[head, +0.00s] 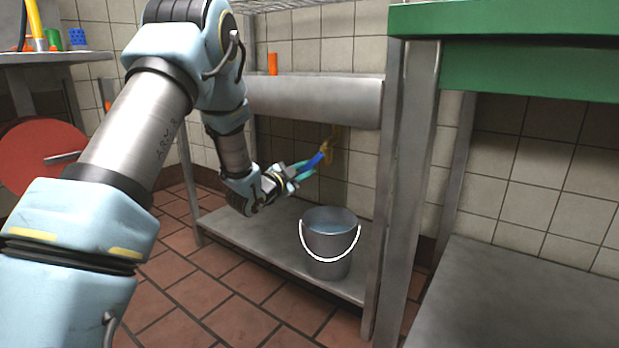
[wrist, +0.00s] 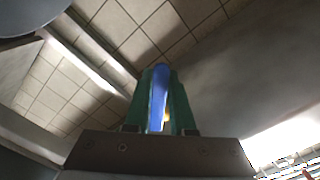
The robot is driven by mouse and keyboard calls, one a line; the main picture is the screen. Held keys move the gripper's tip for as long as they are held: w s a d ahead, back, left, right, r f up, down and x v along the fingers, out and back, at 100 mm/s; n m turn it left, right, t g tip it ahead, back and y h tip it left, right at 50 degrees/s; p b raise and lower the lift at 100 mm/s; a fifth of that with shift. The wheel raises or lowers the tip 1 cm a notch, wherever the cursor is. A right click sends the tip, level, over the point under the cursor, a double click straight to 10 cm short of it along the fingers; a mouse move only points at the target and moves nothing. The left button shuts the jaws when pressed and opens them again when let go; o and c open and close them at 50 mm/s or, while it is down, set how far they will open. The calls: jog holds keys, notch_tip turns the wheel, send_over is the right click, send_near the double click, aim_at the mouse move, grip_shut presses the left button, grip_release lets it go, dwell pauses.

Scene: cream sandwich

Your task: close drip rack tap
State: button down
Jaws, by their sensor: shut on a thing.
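The drip rack tap (head: 334,141) is brass-coloured and sits on the tiled wall below the steel rack (head: 340,98). Its blue lever (head: 318,158) points down and to the left from the tap in the head view. My gripper (head: 309,167) has teal fingers and is shut on the blue lever, with one finger on each side. In the wrist view the blue lever (wrist: 161,95) stands between the green fingers of my gripper (wrist: 160,100), with a little yellow beside it. Most of the tap body is hidden in the wrist view.
A grey bucket (head: 329,243) with a white handle holds water on the low steel shelf (head: 265,242) below the tap. A steel leg (head: 389,200) stands to the right. An orange cup (head: 272,63) is on the rack. A red disc (head: 38,155) is at the left.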

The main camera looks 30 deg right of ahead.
jog(key=m, duration=0.1)
jog(key=r+m, duration=0.1)
jog(key=w+m+b, duration=0.1)
jog(key=shift+a+r+m, duration=0.3)
jog(key=shift+w+a+r+m+b, duration=0.15)
jog(key=shift+r+m+b, duration=0.5)
jog(key=shift+m, duration=0.65)
jog(key=shift+w+r+m+b, duration=0.15)
jog(key=shift+r+m+b, duration=0.25)
jog(key=shift+r+m, duration=0.65)
jog(key=shift+f+m, duration=0.2)
jog(key=shift+m, duration=0.15)
jog(key=c, duration=0.8)
grip_release()
jog(key=shift+o, duration=0.2)
jog(key=shift+a, duration=0.1)
jog(key=p+v, duration=0.3)
jog(key=v, duration=0.7)
jog(key=shift+s+a, duration=0.2)
jog(key=shift+a, duration=0.1)
